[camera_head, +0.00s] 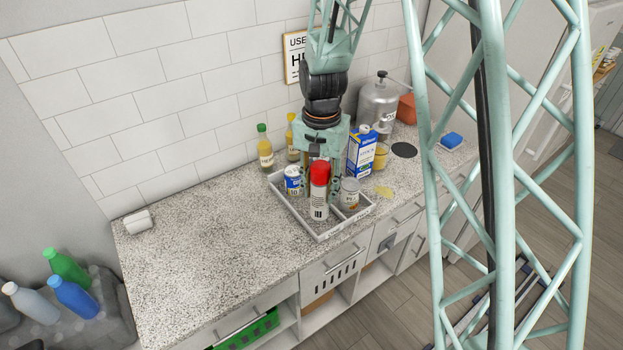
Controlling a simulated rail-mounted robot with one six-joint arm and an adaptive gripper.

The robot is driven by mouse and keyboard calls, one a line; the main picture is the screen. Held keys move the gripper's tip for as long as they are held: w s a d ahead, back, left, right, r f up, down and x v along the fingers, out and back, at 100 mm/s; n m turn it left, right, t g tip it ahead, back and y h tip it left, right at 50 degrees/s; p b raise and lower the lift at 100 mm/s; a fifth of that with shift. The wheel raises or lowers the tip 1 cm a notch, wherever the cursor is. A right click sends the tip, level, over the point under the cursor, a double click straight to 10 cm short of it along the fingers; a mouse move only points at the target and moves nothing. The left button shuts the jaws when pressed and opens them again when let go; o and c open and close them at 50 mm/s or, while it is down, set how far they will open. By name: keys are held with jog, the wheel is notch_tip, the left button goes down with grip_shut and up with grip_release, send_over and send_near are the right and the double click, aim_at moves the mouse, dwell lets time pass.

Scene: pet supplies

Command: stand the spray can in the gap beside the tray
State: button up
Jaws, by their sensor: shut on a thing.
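The spray can (319,203) has a red cap and a white and red body with a barcode. It is upright over the tray, and I cannot tell whether its base touches anything. My gripper (320,182) points down from above and is shut on the spray can; the can hides part of the fingers. The light grey tray (289,206) lies on the counter with dividers showing. A blue and white can (293,180) stands at its left back, and a pale tin (349,194) stands at its right.
A blue and white carton (361,152), a yellow jar (380,156) and a grey metal canister (378,103) stand to the right. The speckled counter (200,240) is clear on the left, apart from a white roll (138,222).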

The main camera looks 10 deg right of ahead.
jog(key=w, duration=0.9)
jog(key=shift+w+f+p, duration=0.25)
jog(key=shift+f+p, duration=0.15)
jog(key=shift+f, duration=0.05)
jog(key=shift+f, duration=1.75)
jog(key=shift+f, duration=0.15)
jog(key=o, duration=0.7)
jog(key=shift+r, duration=0.2)
